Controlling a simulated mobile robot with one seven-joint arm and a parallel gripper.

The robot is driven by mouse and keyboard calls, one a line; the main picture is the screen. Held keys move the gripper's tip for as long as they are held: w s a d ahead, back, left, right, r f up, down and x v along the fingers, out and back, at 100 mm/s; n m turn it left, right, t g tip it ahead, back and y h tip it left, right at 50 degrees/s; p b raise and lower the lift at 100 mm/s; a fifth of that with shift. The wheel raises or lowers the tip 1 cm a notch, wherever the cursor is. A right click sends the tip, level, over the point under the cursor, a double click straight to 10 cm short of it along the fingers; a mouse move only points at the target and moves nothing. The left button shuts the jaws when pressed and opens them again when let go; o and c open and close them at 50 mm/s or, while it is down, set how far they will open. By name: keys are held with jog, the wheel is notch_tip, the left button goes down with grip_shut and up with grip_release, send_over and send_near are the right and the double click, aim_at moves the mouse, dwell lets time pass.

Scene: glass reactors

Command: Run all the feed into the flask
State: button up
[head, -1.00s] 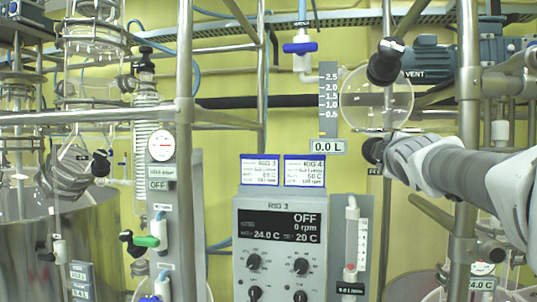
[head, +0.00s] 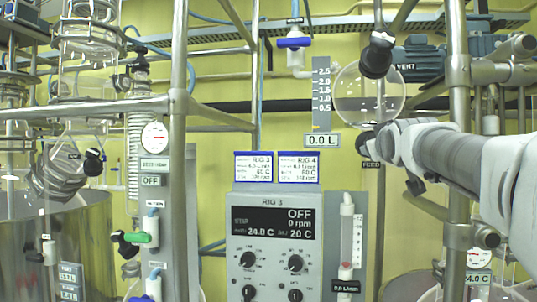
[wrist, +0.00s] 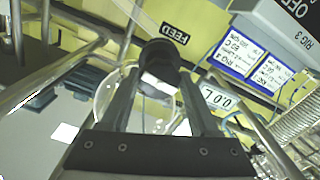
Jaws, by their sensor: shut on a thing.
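The round glass feed vessel (head: 370,96) hangs right of the level scale (head: 321,88); the readout under the scale (head: 321,140) shows 0.0 L. A black VENT knob (head: 377,55) sits at the vessel's upper front. My gripper (head: 372,146) is at the vessel's bottom, by the FEED label (head: 371,166). In the wrist view my gripper (wrist: 160,80) is shut on a black valve knob (wrist: 158,54), with the FEED label beyond it. The knob's exact turn is hard to tell.
The RIG 3 control box (head: 272,250) reads OFF and 0 rpm. Steel posts (head: 458,75) stand close to my arm. A blue-handled valve (head: 295,43) is above the scale. A green-handled valve (head: 142,238) and a steel tank (head: 85,235) are at left.

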jog(key=shift+a+r+m+b, duration=0.15)
jog(key=shift+m+b, duration=0.8)
jog(key=shift+m, duration=7.45)
jog(key=shift+d+r+m+b, duration=0.1)
jog(key=shift+m+b, duration=0.8)
jog(key=shift+m, duration=7.5)
jog(key=o, duration=1.4)
